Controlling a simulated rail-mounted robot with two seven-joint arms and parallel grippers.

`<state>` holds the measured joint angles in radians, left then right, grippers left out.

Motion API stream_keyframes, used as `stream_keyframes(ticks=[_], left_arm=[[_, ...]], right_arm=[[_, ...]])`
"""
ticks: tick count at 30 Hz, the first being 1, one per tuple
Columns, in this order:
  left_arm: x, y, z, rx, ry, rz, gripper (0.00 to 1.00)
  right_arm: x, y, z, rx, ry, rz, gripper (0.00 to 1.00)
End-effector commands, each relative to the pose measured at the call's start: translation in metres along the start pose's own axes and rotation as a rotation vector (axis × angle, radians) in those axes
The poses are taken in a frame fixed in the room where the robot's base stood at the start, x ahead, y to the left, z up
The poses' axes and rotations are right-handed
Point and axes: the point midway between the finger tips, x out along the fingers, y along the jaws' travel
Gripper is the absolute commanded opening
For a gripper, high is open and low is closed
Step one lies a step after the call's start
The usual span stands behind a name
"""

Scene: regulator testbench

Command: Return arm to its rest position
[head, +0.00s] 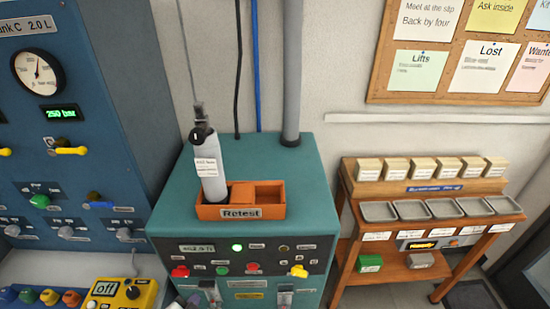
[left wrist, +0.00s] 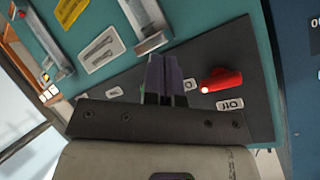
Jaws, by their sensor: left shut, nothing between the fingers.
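My left gripper (left wrist: 168,78) fills the middle of the left wrist view, its two dark fingers together with nothing between them. It is over the dark control panel of the teal test bench (left wrist: 215,25), beside a red knob (left wrist: 221,80). I cannot tell whether the fingers touch the panel. In the head view only a small part of my left arm may show at the bottom edge, in front of the teal bench (head: 300,160); the fingers are not clear there. My right gripper is in neither view.
An orange Retest tray (head: 268,212) on the bench holds a grey cylinder (head: 206,165) with a white tag, upright. A blue gauge panel (head: 95,100) stands left, with a yellow "off" box (head: 130,292) below. A wooden rack (head: 430,190) stands right. Floor shows between bench and rack.

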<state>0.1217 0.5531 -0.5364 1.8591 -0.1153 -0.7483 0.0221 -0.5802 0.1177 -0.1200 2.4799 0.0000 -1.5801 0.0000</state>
Motion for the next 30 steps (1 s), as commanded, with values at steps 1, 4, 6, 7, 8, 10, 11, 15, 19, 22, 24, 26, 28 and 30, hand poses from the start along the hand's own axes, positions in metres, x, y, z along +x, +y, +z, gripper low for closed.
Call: stream_keyframes(ticks=[1,4,6,7,8,10,11,15,19,22,24,26,28,30], left_arm=[[-0.009,-0.007,-0.005,-0.026,-0.056,-0.009,0.00],[-0.030,-0.014,-0.008,-0.081,-0.173,-0.013,0.00],[-0.047,-0.013,-0.008,-0.125,-0.246,-0.001,0.00],[-0.055,-0.011,-0.007,-0.144,-0.276,0.005,0.00],[-0.064,-0.009,-0.006,-0.163,-0.304,0.014,0.00],[-0.085,-0.002,-0.004,-0.215,-0.365,0.040,0.00],[-0.096,0.002,-0.002,-0.240,-0.392,0.053,0.00],[-0.148,0.026,0.006,-0.374,-0.470,0.119,0.00],[-0.179,0.043,0.013,-0.474,-0.474,0.149,0.00],[-0.198,0.059,0.025,-0.536,-0.506,0.167,0.00],[-0.209,0.072,0.036,-0.572,-0.542,0.184,0.00],[-0.218,0.085,0.047,-0.598,-0.582,0.201,0.00],[-0.229,0.101,0.059,-0.622,-0.628,0.226,0.00],[-0.240,0.118,0.069,-0.637,-0.670,0.255,0.00]], right_arm=[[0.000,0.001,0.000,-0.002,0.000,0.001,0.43],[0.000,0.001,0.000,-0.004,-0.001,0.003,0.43],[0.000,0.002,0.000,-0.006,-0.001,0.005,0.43],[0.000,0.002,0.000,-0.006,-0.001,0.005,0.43],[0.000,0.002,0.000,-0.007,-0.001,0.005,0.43],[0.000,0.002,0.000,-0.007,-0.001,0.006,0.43],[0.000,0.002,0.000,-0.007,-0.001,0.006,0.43],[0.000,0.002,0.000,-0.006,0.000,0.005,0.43],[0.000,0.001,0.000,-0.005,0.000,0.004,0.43],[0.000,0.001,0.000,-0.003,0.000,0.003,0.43],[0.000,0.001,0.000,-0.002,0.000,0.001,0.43],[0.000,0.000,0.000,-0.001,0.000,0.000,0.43],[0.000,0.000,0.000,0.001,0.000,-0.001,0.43],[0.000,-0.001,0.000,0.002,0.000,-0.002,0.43]])
